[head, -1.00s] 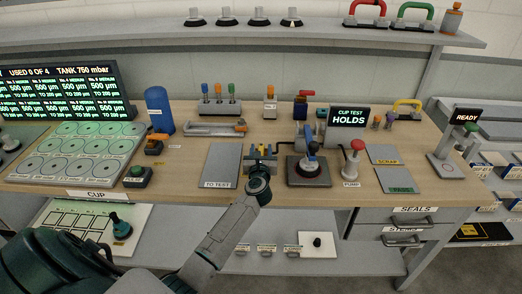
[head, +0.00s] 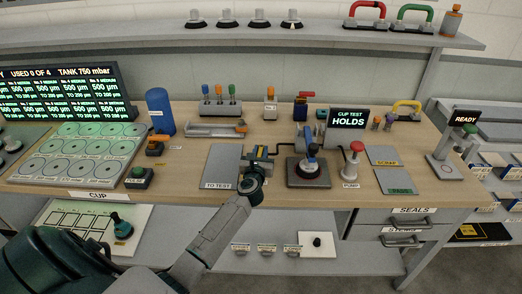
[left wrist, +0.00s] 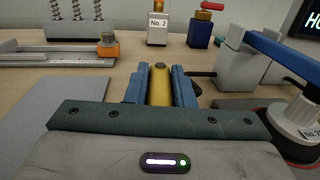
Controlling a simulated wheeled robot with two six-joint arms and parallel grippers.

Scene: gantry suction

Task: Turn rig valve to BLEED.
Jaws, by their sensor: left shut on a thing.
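My left gripper (head: 257,158) is shut on a yellow handle, which I take to be the rig valve's, at the front middle of the bench. In the left wrist view the yellow handle (left wrist: 160,88) lies between the two blue fingers (left wrist: 160,85), pointing away from the wrist. The valve body and any BLEED marking are hidden or too small to read. Just right of it stands the test rig (head: 308,170), a dark square base with a blue-handled cup on it. The display (head: 348,118) reads CUP TEST HOLDS. My right gripper is not in view.
The grey TO TEST plate (head: 222,166) lies close left of the gripper. The red-topped PUMP button (head: 353,160) stands right of the rig. A small block marked No. 2 (head: 270,103) is behind. Grey and green plates (head: 395,180) lie at the right.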

